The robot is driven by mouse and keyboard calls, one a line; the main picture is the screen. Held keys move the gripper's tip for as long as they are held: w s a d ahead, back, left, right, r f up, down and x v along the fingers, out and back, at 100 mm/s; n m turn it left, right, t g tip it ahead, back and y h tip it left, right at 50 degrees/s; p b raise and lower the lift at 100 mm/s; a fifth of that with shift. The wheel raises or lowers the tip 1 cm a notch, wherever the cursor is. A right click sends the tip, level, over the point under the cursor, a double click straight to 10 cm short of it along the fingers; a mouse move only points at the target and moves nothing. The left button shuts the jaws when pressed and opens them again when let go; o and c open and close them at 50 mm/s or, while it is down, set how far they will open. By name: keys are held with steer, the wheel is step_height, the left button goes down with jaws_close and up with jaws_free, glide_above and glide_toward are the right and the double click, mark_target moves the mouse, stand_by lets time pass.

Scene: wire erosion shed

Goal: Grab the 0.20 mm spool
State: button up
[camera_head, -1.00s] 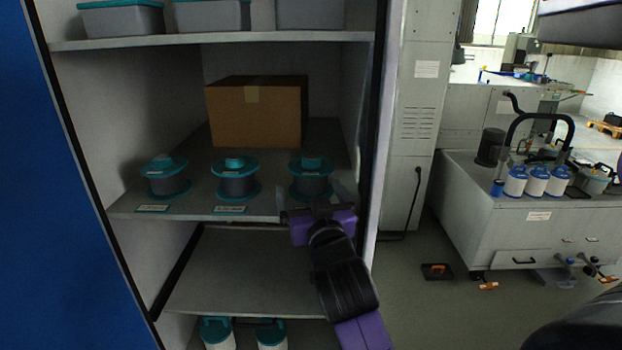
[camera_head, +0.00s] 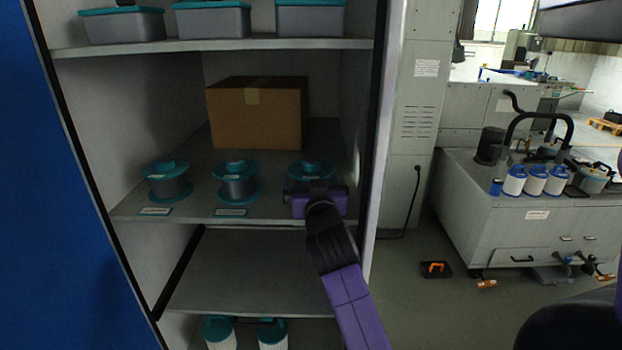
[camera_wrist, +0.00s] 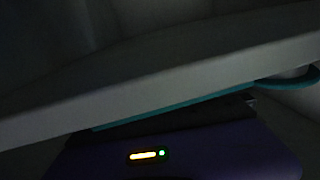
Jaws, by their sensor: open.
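Three grey spools with teal flanges stand in a row on the cabinet's middle shelf: a left spool (camera_head: 168,187), a middle spool (camera_head: 237,188) and a right spool (camera_head: 311,170). Small shelf labels sit in front of the left and middle spools, but I cannot read which is 0.20 mm. My purple gripper (camera_head: 318,187) is open, right at the front of the right spool, and hides its lower part. Whether the jaws are around it or touching it, I cannot tell. The dark wrist view shows my gripper's purple body below a teal edge (camera_wrist: 180,108).
A cardboard box (camera_head: 257,112) stands behind the spools. Grey bins with teal lids (camera_head: 212,20) fill the shelf above. The lower shelf (camera_head: 245,270) is bare, with white cylinders (camera_head: 272,335) beneath it. The cabinet's right side wall (camera_head: 375,130) is close to my gripper.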

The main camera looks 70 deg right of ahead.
steer(key=c, duration=2)
steer(key=shift+r, duration=0.15)
jaws_close()
